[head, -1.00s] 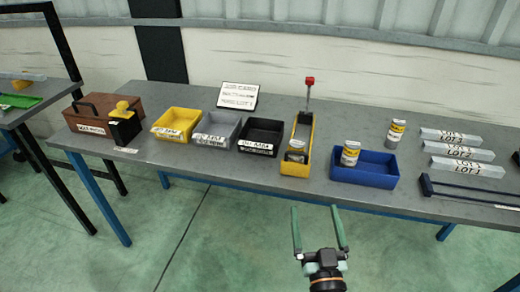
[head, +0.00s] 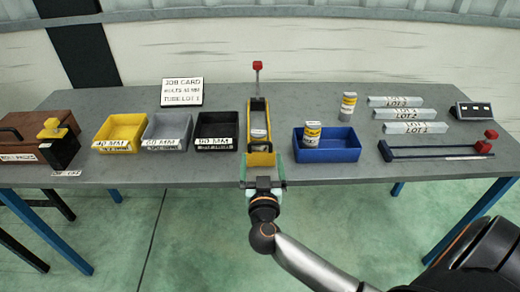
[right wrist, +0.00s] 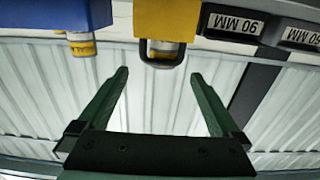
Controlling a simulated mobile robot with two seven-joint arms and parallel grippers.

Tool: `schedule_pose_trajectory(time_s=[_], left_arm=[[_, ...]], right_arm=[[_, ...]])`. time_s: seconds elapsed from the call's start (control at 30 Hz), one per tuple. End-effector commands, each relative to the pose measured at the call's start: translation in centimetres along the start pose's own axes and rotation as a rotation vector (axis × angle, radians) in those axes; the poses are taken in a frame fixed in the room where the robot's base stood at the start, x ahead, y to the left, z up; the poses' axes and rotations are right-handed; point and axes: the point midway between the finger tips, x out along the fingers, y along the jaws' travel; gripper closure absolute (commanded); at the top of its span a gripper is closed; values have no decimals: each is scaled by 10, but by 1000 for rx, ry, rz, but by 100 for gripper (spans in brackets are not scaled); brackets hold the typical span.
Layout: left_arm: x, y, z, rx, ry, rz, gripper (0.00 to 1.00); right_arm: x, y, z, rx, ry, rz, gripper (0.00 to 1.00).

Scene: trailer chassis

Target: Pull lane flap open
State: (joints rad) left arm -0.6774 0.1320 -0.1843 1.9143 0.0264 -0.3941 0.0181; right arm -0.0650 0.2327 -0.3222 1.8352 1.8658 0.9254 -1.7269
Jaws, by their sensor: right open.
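The lane is a narrow yellow channel (head: 259,118) near the middle of the bench, with a red-topped post (head: 258,66) behind it. Its yellow flap (head: 260,159) faces the front edge. In the right wrist view, which looks upside down, the flap (right wrist: 167,18) is at the top with a dark loop handle (right wrist: 163,62). A can shows behind the handle. My right gripper (head: 262,166) is open in front of the flap, one green finger towards each side. In the wrist view its fingertips (right wrist: 159,76) are spread, with nothing held between them. My left gripper is not in view.
A blue bin (head: 326,154) with a can (head: 312,133) stands right of the lane. Black (head: 216,140), grey and yellow bins stand left.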

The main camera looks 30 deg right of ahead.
Motion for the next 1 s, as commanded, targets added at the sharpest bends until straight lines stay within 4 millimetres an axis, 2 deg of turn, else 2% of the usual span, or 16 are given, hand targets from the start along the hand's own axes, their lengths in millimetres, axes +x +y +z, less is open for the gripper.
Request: schedule_pose_trajectory(time_s=[0.1, 0.3, 0.67, 1.0], left_arm=[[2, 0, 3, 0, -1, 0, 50], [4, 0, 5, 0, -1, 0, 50], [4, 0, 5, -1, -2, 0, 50], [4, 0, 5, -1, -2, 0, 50]], right_arm=[[24, 0, 0, -2, 3, 0, 0], [46, 0, 0, -1, 1, 0, 0], [52, 0, 0, 0, 0, -1, 0], [51, 0, 0, 0, 0, 0, 36]])
